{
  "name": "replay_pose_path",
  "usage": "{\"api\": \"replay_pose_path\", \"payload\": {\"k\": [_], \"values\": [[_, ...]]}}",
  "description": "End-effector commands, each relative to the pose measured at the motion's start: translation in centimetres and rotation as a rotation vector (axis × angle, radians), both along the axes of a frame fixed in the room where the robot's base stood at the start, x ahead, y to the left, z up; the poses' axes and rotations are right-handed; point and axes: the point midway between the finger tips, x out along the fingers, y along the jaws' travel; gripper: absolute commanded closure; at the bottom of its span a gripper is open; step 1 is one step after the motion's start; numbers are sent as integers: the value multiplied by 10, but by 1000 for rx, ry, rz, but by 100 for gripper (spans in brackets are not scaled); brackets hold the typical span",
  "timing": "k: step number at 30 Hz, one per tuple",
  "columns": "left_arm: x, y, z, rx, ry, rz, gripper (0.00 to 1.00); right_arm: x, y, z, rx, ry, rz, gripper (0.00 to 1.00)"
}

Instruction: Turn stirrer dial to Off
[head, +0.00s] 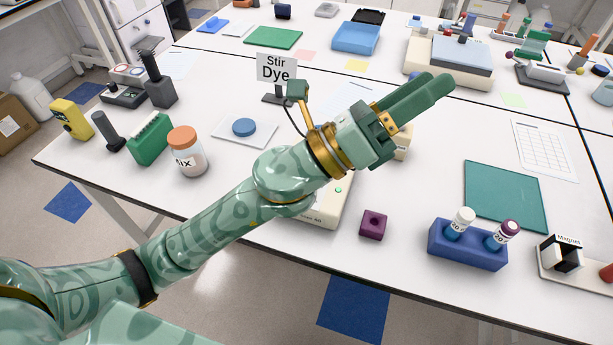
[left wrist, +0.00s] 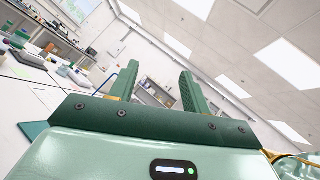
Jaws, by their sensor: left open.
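The stirrer is probably the pale device (head: 322,213) near the front edge of the table, mostly covered by my left arm. Its front edge, part of a label and a small green light show below the arm. I cannot make out its dial or the dial's setting. My left gripper (head: 437,84) is raised above the table, past the device, and points up and to the right. Its two fingers are apart with nothing between them, as the left wrist view (left wrist: 160,74) also shows. My right gripper is out of view.
A "Stir Dye" sign (head: 277,68) stands behind the arm. A purple block (head: 373,225) and a blue rack (head: 466,246) with two capped vials are at the front. A jar (head: 187,152) stands left. A teal mat (head: 506,196) lies right, with bare table around it.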

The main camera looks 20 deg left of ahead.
Motion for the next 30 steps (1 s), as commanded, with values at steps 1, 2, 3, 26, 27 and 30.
{"api": "replay_pose_path", "payload": {"k": [1,2,3,26,27,30], "values": [[-22,-31,9,163,-238,-90,52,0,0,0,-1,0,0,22],[-37,-47,7,267,-382,-144,52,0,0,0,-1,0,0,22],[-54,-64,-3,405,-573,-218,52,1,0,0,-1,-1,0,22],[40,147,-110,1994,-1554,-1321,52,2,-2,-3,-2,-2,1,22],[40,147,-117,1992,-1554,-1321,52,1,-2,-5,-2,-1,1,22],[40,147,-140,1990,-1552,-1323,52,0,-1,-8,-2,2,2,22]]}}
